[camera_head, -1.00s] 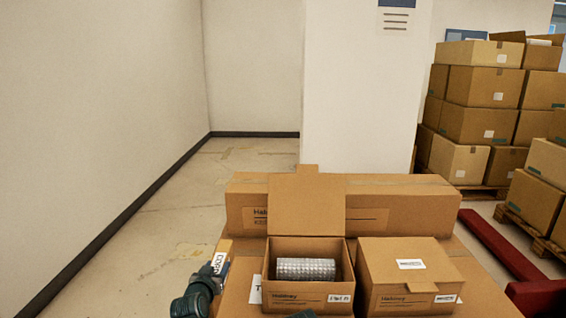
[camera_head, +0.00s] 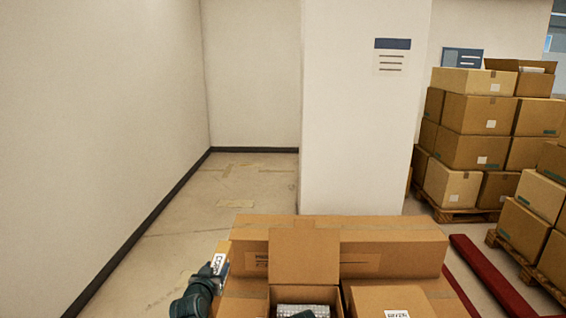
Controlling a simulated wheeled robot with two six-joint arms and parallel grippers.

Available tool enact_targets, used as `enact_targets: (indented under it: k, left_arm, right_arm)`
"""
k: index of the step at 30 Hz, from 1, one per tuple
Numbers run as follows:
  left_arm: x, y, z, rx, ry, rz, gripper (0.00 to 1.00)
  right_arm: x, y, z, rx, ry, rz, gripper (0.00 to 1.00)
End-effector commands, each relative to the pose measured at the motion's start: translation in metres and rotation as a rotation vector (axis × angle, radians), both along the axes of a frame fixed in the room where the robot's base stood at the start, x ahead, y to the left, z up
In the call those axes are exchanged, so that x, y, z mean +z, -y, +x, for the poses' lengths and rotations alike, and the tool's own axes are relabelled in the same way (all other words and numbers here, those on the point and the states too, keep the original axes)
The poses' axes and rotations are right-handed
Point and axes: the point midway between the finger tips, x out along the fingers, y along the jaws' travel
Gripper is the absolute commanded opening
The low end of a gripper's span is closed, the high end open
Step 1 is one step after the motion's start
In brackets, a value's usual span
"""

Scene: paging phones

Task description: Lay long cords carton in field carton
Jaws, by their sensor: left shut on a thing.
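Which carton is the field carton I cannot read. A small dark green piece of my own body shows at the bottom edge over the roll; my right gripper's fingers are not visible.
A closed carton with a white label (camera_head: 375,299) stands right of the open one. A long carton (camera_head: 405,246) lies behind both. Stacked cartons on pallets (camera_head: 470,132) and a red bar (camera_head: 470,270) are at the right. Floor (camera_head: 190,215) is free at the left.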

Motion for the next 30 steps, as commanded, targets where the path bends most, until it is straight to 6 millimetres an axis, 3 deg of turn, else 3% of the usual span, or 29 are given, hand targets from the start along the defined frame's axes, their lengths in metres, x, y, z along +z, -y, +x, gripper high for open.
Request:
enact_targets:
  k: [1, 3, 9, 12, 24, 26, 30]
  left_arm:
    - [0.027, 0.0, 0.0, 0.0, 0.001, 0.0, 0.0]
    - [0.045, 0.0, 0.0, 0.0, 0.001, 0.0, 0.0]
    - [0.09, 0.0, 0.0, 0.0, 0.001, 0.0, 0.0]
    - [0.104, 0.0, 0.0, 0.0, 0.001, 0.0, 0.0]
    - [0.107, 0.0, 0.0, 0.0, 0.001, 0.0, 0.0]
    - [0.107, 0.0, 0.0, 0.0, 0.001, 0.0, 0.0]
    - [0.107, 0.0, 0.0, 0.001, 0.001, 0.0, 0.0]
  right_arm:
    - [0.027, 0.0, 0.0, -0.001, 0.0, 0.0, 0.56]
    - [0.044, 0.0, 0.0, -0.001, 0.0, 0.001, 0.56]
    - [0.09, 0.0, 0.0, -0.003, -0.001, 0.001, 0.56]
    - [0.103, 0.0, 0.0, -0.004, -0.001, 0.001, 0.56]
    - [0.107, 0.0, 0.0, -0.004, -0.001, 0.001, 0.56]
    - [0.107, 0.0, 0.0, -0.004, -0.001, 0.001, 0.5]
    - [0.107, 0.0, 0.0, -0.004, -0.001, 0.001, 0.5]
